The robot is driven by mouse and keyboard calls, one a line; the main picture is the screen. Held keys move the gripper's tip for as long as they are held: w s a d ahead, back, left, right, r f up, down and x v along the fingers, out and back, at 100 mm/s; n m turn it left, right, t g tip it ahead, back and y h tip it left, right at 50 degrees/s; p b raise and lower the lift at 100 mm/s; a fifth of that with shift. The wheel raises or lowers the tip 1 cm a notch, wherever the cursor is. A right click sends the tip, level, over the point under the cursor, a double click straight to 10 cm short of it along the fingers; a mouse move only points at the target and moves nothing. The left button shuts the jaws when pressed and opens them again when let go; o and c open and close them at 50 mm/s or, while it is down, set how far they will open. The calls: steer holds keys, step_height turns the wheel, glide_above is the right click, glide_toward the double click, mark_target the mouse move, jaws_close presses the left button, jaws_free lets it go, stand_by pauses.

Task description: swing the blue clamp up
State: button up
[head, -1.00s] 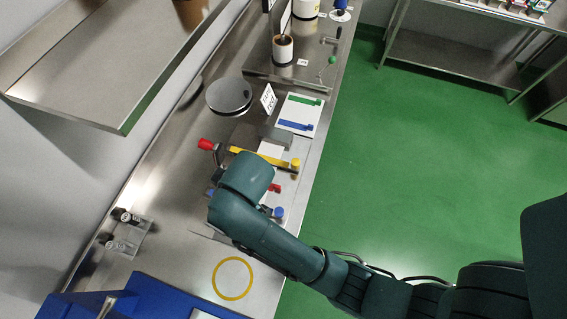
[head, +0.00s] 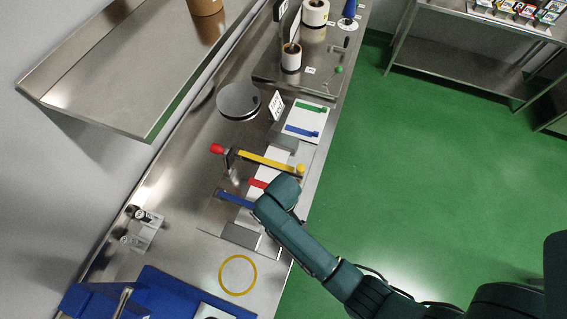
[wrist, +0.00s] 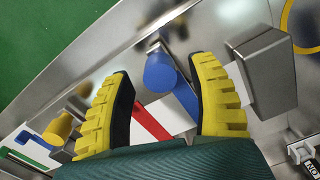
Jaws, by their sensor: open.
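The blue clamp (head: 236,199) is a blue bar lying low across the fixture in the head view; my arm hides its right end. In the wrist view its round blue knob (wrist: 160,72) shows between the fingers of my open gripper (wrist: 164,84), apart from both. Its blue bar (wrist: 184,98) runs behind the knob toward the right finger. A red bar (wrist: 152,123) lies beside it. The gripper's fingers are hidden under my arm in the head view.
A yellow clamp bar (head: 265,160) with a yellow knob and a red-tipped post (head: 216,149) stand just beyond. A grey block (wrist: 262,72) is close to the right finger. A card with green and blue bars (head: 305,121) lies farther back. A blue bin (head: 150,293) stands at the front.

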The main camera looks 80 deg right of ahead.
step_height(320, 180, down, 2)
jaws_close()
stand_by(0.4)
steer(key=shift+r, duration=0.15)
